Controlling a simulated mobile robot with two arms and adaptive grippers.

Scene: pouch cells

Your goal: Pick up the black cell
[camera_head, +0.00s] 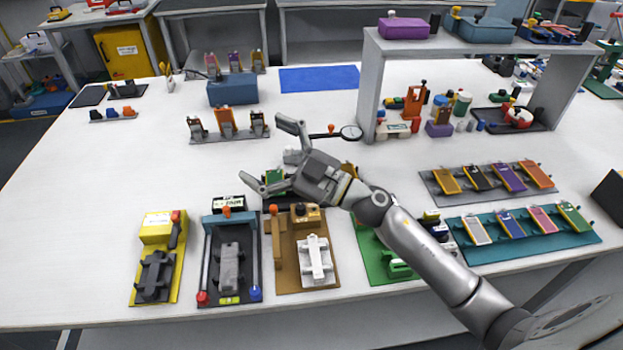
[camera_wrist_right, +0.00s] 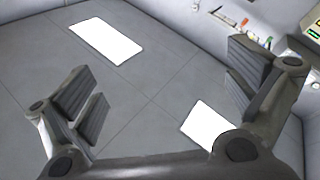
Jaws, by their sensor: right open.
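The black cell (camera_head: 479,177) lies in the grey tray (camera_head: 433,187) on the right of the table, between a yellow cell (camera_head: 446,181) and a purple cell (camera_head: 509,177). My right gripper (camera_head: 262,150) is open and empty over the middle of the table, well to the left of that tray, with its fingers pointing left. In the right wrist view its two spread fingers (camera_wrist_right: 165,95) show with nothing between them, and no cell is in that view. My left gripper is not in view.
A teal tray (camera_head: 590,238) with several cells lies in front of the grey tray. A grey shelf (camera_head: 368,85) stands behind. Yellow (camera_head: 172,290), dark, brown (camera_head: 290,284) and green fixtures line the front edge, partly under my right arm.

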